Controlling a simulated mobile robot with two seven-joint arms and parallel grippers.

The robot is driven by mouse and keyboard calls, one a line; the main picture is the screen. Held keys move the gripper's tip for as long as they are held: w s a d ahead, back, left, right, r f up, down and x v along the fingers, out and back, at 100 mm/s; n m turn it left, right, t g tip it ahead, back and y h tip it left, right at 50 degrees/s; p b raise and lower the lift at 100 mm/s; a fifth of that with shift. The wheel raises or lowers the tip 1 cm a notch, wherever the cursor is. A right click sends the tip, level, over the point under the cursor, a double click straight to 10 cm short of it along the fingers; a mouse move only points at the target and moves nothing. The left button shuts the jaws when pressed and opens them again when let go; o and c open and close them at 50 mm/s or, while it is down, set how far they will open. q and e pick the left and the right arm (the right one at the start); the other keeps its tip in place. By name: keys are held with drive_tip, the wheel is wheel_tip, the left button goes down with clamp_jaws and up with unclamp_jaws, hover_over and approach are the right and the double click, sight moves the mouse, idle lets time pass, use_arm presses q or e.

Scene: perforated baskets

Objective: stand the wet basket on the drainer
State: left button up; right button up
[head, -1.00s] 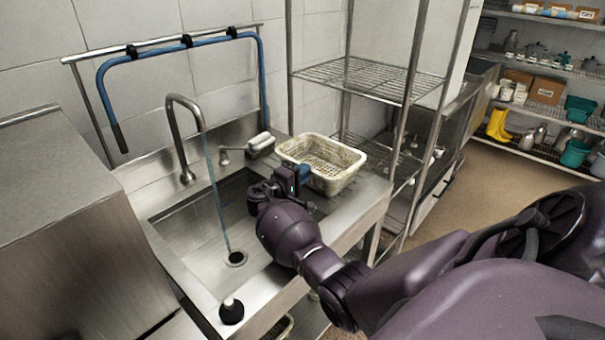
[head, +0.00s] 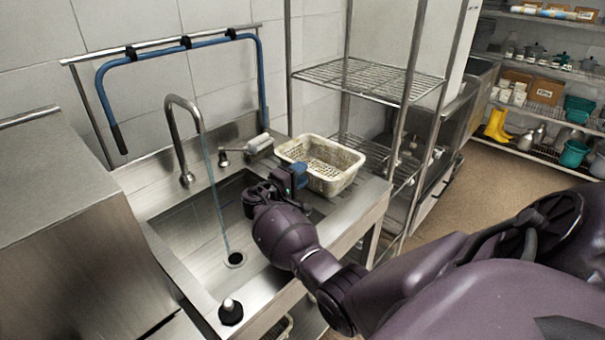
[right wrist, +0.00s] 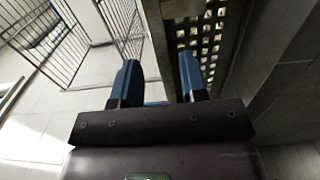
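The basket (head: 330,180) is cream-white, perforated and stained. It stands upright on the steel ledge (head: 352,208) at the right of the sink. My right gripper (head: 299,174) is at the basket's near left side. In the right wrist view its two blue fingers (right wrist: 158,66) are apart, with the basket's edge running between or just beyond them. The basket's perforated wall (right wrist: 208,40) shows beside the right finger. I cannot tell whether the fingers touch it. No thing is clearly marked as the drainer; a wire rack (head: 365,80) stands right behind the basket. My left gripper is not in view.
The sink basin (head: 190,235) is left of my right arm, with a tall tap (head: 172,115) running a thin stream. A dark-knobbed stopper (head: 231,312) is at its front edge. A lower wire shelf (head: 375,155) is beside the basket. Stocked shelves (head: 550,115) stand far right.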

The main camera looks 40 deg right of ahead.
drive_tip(key=s+a, duration=0.1)
drive_tip(key=a, duration=1)
drive_tip(key=shift+f, duration=0.15)
